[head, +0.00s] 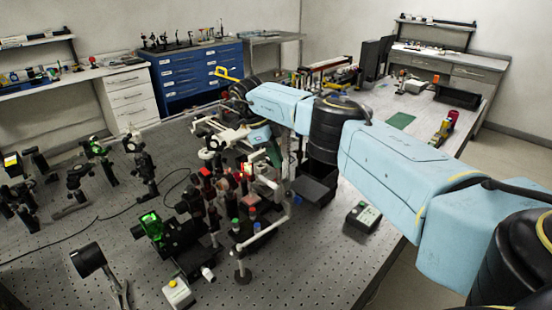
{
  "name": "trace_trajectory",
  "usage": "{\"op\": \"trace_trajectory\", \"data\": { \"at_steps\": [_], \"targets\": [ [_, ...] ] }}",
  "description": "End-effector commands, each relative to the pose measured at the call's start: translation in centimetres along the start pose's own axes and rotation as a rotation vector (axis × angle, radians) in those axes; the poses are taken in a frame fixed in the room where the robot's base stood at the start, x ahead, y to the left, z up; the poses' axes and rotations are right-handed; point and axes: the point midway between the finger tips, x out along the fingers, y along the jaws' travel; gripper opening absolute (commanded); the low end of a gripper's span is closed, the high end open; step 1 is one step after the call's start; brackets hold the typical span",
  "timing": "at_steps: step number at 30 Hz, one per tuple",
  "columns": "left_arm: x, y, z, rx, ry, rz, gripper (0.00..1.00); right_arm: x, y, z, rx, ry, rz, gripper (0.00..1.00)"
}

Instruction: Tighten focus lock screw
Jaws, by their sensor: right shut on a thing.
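My right arm reaches in from the right over the bench, and its right gripper (214,140) is at the pale upper parts of the optical assembly near the middle. The jaws are shut on a small part there, which I take to be the focus lock screw. The screw itself is too small and too covered by the gripper to make out. My left gripper is not in view.
The perforated optical bench (330,262) carries several mounts at left and a green-lit device (152,226). A yellow-button box (178,292) is at the front.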

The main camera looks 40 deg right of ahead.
Motion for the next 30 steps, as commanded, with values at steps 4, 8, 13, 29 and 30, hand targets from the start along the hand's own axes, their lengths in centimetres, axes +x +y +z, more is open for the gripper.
{"op": "trace_trajectory", "data": {
  "at_steps": [4, 8, 13, 29, 30],
  "targets": [
    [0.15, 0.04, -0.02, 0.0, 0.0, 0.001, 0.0, -0.02, -0.06, -0.05, 0.025, 0.0, 0.01, 0.0],
    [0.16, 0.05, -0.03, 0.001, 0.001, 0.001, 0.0, -0.04, -0.06, -0.06, 0.03, 0.0, 0.012, 0.0],
    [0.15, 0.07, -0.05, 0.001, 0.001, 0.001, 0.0, -0.05, -0.06, -0.06, 0.03, 0.0, 0.012, 0.0],
    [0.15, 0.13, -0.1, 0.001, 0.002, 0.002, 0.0, -0.01, -0.03, -0.02, 0.028, 0.0, 0.012, 0.37],
    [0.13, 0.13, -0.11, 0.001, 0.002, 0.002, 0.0, -0.03, -0.02, -0.02, 0.028, 0.0, 0.012, 0.37]
  ]
}}
